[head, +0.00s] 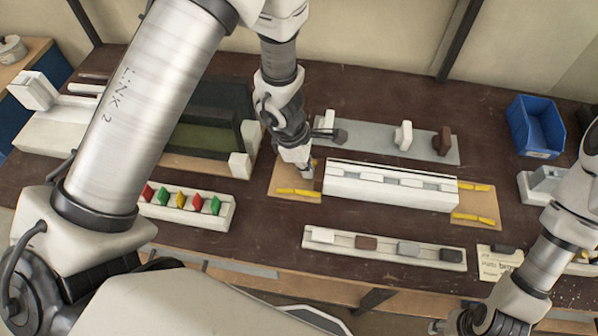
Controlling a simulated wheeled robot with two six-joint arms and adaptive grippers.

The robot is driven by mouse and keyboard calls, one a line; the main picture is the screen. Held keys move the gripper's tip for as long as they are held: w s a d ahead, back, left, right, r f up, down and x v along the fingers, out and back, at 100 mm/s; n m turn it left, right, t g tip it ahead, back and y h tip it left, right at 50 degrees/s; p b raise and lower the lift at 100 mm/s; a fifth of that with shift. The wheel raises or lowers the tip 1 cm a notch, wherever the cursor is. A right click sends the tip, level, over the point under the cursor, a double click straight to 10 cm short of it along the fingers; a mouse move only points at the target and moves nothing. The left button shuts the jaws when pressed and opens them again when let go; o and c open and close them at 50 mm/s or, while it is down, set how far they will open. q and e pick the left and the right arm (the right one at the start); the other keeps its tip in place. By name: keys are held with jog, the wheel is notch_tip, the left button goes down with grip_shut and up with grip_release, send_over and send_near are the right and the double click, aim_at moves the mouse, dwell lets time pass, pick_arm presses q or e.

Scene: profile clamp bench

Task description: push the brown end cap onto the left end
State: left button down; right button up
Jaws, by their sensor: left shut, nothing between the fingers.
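The profile clamp (385,190) is a long white block with a dark slot and several pale pads along it, lying mid-bench. My left gripper (306,175) points down at its left end, close beside it over a tan board. Its fingers are shut and empty, and they partly hide that end. I cannot tell whether they touch it. A brown cap (366,243) sits in the white tray (316,246) in front, between a white one and a grey one. My right arm enters at the right, and its fingers are out of view past the bottom edge.
Behind the profile is a grey board (370,137) with white and brown upright pieces. A rack (190,212) of coloured pieces stands left. Yellow strips (478,219) lie at the profile's right end. A blue bin (535,125) is back right. A labelled card (497,262) lies front right.

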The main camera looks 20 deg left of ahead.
pick_arm(q)
jog(key=shift+s+a, duration=0.1)
jog(key=shift+a, duration=0.4)
jog(key=shift+s+a+b, duration=0.1)
jog(key=shift+a+b, duration=0.2)
jog(key=shift+a, duration=0.05)
notch_tip(320, 180, up, 8)
jog(key=p, duration=0.7)
